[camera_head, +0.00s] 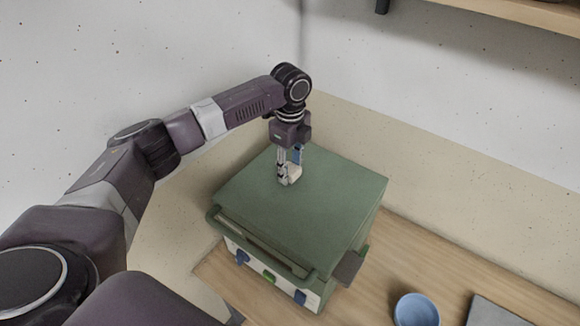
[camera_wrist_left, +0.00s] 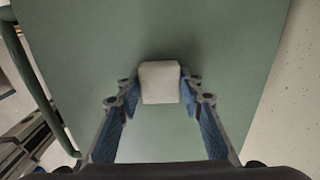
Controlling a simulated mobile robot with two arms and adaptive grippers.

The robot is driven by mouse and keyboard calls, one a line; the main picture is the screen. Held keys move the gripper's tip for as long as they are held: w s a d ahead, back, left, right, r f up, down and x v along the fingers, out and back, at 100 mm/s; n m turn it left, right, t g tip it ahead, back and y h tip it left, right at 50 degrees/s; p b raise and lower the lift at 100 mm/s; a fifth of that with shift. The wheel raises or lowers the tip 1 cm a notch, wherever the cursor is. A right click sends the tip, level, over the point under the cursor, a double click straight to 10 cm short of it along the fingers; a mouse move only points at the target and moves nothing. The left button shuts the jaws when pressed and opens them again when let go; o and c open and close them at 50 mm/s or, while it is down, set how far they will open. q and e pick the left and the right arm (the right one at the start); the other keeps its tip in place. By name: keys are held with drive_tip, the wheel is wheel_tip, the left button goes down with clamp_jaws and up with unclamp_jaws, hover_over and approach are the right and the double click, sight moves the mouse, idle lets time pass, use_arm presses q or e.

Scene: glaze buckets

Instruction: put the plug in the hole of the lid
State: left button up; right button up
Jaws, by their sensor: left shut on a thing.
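The plug (camera_head: 295,174) is a small off-white block, held low over the back part of the green lid (camera_head: 320,210). It also shows in the left wrist view (camera_wrist_left: 160,82), between the fingertips and against the flat green lid surface. My left gripper (camera_head: 288,178) points down and is shut on the plug. The hole is not visible in either view. I cannot tell whether the plug touches the lid or sits over the hole. My right gripper is not in view.
The lid tops a box-shaped kiln (camera_head: 268,272) with blue and green parts on its front, standing on a wooden surface (camera_head: 385,265). A blue bowl (camera_head: 416,310) and a grey slab (camera_head: 492,312) are at the lower right. Walls close in behind.

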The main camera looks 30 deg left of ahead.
use_arm(q)
drive_tip(key=o, duration=1.5)
drive_tip(key=shift+r, duration=4)
drive_tip(key=shift+s+f, duration=0.1)
